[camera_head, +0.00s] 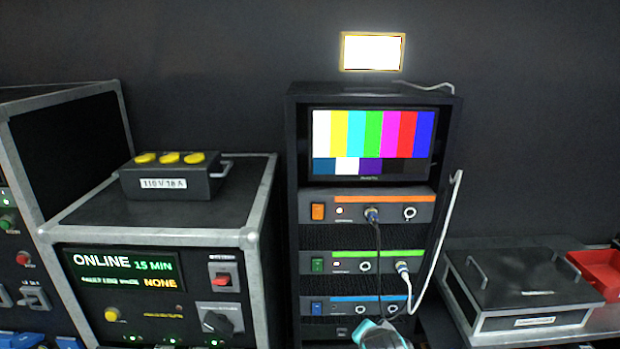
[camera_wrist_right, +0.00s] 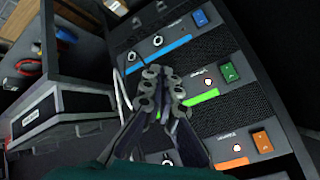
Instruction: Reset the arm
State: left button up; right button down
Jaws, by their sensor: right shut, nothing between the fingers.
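My right gripper (camera_wrist_right: 161,76) is shut with nothing between its fingers in the wrist view. It is in front of the equipment rack, which appears upside down there. A teal and grey part of my right arm (camera_head: 380,336) shows at the bottom of the head view, in front of the rack's lower part. Fingertips cannot be made out there. My left gripper is in neither view.
The rack holds a colour-bar monitor (camera_head: 370,146) and orange-, green- and blue-striped units. A dark cable (camera_head: 379,265) hangs from the orange-striped unit (camera_head: 440,208). A white cable (camera_head: 432,255) joins the green-striped unit (camera_head: 328,264). A case (camera_head: 530,280) stands right.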

jog(key=s+d+n+g, duration=0.2)
jog(key=s+n, duration=0.6)
jog(key=s, duration=1)
jog(key=shift+s+d+r+n+y, duration=0.15)
jog(key=shift+s+d+n+y, duration=0.2)
jog(key=shift+d, duration=0.65)
jog(key=shift+w, duration=0.1)
